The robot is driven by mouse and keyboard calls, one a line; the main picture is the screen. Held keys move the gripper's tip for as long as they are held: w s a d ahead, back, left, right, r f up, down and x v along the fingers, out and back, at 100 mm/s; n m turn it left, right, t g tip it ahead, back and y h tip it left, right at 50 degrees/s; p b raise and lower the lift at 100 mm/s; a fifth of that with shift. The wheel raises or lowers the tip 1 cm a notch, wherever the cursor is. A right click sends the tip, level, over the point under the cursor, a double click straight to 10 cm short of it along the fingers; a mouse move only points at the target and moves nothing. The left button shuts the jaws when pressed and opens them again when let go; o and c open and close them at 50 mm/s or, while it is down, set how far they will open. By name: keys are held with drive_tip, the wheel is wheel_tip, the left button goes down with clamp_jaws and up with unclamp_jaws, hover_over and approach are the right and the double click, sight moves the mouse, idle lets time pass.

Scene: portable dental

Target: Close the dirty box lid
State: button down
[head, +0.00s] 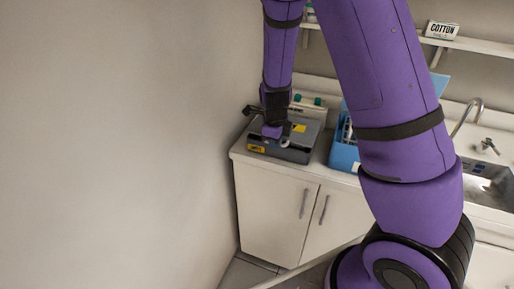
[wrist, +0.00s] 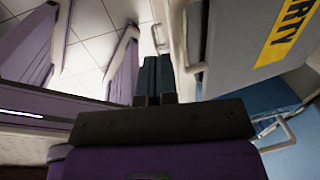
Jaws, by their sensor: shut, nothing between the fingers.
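The dirty box (head: 294,153) is a low dark grey box on the counter, beside the left wall. Its lid (head: 303,134) looks down and roughly flat over it; whether a small gap is left I cannot tell. In the wrist view a grey face of the box (wrist: 235,50) with a yellow label reading "RTY" fills the upper right. My gripper (wrist: 153,68) is shut and empty, its fingers just left of that face. In the head view my wrist covers the box's left and back part, and contact is unclear.
An open blue box (head: 343,156) stands right of the dirty box. A device with green knobs (head: 311,112) is behind it. A sink (head: 488,182) and tap are at the right. The wall (head: 130,140) is close on the left. A shelf holds a cotton box (head: 442,30).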

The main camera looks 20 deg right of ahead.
drive_tip(key=shift+s+a+r, duration=2.25)
drive_tip(key=shift+s+a, duration=0.8)
drive_tip(key=shift+a, duration=0.05)
drive_tip(key=w+d+r, duration=0.6)
drive_tip(key=w+r, duration=0.2)
drive_tip(key=r, duration=0.1)
drive_tip(key=shift+g+y, duration=0.3)
drive_tip(key=f, duration=0.9)
drive_tip(key=d+f, duration=0.1)
drive_tip(key=f, duration=0.3)
drive_tip(key=shift+w+f, duration=0.3)
drive_tip(key=shift+f, duration=0.05)
drive_tip(key=f, duration=0.3)
drive_tip(key=shift+s+a+f, duration=0.2)
drive_tip(key=shift+s+a, duration=0.05)
drive_tip(key=shift+s, duration=0.1)
